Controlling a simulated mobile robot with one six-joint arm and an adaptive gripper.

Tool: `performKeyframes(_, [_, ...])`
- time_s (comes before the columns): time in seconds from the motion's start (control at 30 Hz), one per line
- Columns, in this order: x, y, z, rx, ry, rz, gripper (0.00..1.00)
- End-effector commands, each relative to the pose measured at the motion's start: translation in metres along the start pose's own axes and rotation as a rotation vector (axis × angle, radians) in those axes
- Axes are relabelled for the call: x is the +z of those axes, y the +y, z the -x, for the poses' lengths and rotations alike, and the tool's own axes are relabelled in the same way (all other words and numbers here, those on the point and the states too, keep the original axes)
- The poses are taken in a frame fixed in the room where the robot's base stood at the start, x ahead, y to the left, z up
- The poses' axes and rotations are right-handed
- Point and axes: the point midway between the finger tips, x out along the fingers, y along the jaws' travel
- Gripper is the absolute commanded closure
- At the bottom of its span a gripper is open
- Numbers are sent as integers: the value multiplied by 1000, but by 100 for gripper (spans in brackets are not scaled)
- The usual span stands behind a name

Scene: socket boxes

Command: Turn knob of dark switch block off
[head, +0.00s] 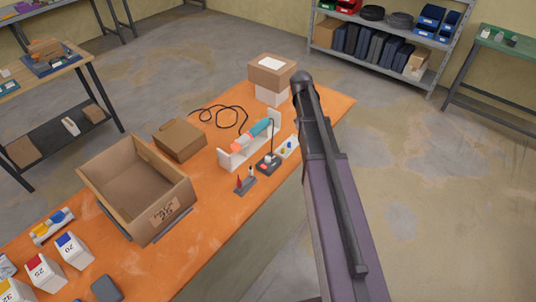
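A small dark block (268,163) with a pale knob-like top stands on the orange table, just in front of a white stand. It may be the dark switch block, but it is too small to read its knob's setting. A second dark grey block (244,186) with red upright parts is nearer, to its left. A white block (288,148) with small blue and yellow parts lies to the right, close to my arm. My arm rises on the right side of the picture, and I cannot see my gripper.
The orange table (215,225) holds an open cardboard box (137,195), a closed carton (179,140) and a blue-orange tool on the white stand (237,158). A black cable (222,110) curls behind. Stacked boxes (272,77) stand at the far end. Small cartons (73,249) are at the near left.

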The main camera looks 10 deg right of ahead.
Motion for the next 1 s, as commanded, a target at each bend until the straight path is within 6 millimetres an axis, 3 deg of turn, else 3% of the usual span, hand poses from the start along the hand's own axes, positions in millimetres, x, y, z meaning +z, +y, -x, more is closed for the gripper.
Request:
performKeyframes(0.03, [7, -21, 9, -19, 7, 93, 29])
performKeyframes(0.2, [22, -80, 25, -83, 37, 400, 29])
performKeyframes(0.4, [37, -126, 38, -133, 71, 660, 29])
performKeyframes(0.6, [42, -142, 42, -150, 85, 754, 29])
performKeyframes(1.0, [42, -142, 41, -151, 85, 755, 29])
